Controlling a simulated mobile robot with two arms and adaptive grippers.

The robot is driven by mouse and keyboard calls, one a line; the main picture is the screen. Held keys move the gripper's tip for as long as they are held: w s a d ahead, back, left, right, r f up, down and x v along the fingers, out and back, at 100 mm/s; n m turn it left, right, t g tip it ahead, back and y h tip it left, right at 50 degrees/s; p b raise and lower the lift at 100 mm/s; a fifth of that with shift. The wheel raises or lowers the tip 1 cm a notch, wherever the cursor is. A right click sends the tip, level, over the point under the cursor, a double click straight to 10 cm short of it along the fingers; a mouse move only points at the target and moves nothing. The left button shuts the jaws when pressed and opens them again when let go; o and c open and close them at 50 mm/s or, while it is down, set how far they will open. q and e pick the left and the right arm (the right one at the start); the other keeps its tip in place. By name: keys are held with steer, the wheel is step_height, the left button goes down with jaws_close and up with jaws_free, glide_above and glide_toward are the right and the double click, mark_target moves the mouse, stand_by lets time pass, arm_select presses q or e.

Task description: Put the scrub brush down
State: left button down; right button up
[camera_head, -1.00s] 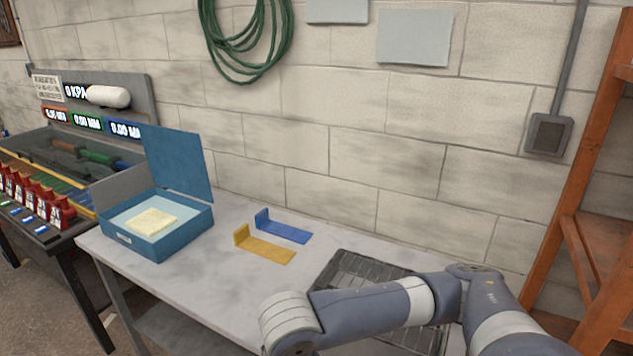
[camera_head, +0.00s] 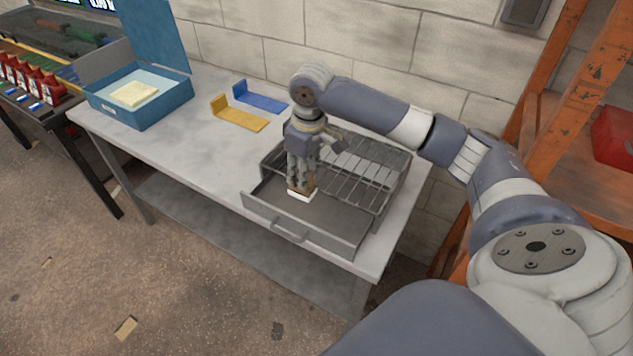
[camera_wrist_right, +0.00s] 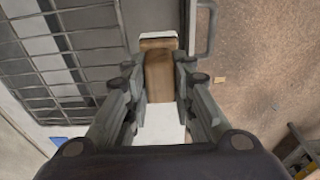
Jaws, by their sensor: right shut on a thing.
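The scrub brush (camera_head: 302,195), brown with a white lower edge, is low in the pulled-out grey drawer (camera_head: 335,238) in the head view. My right gripper (camera_head: 301,186) points down and is shut on it. In the right wrist view the brush's brown body (camera_wrist_right: 158,76) sits between the fingers of the right gripper (camera_wrist_right: 160,88). I cannot tell whether the brush touches the drawer floor. My left gripper is not in view.
A wire rack (camera_head: 375,155) stands over the back of the drawer. Yellow (camera_head: 238,117) and blue (camera_head: 262,100) brackets lie on the grey bench (camera_head: 185,140), left of the arm. An open blue box (camera_head: 150,112) is farther left. An orange shelf frame (camera_head: 570,90) stands right.

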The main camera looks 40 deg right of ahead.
steer(key=f, duration=0.4)
steer(key=shift+s+d+p, duration=0.15)
steer(key=shift+d+p, duration=0.05)
steer(key=shift+p, duration=0.15)
steer(key=shift+f, duration=0.35)
step_height(320, 180, down, 5)
steer(key=shift+f+p, duration=0.1)
steer(key=shift+p, duration=0.3)
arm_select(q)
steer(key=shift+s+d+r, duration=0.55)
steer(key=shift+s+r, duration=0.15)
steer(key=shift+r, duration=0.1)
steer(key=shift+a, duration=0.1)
arm_select(e)
steer(key=o, duration=0.6)
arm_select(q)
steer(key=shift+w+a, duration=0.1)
arm_select(e)
steer(key=shift+o, duration=0.2)
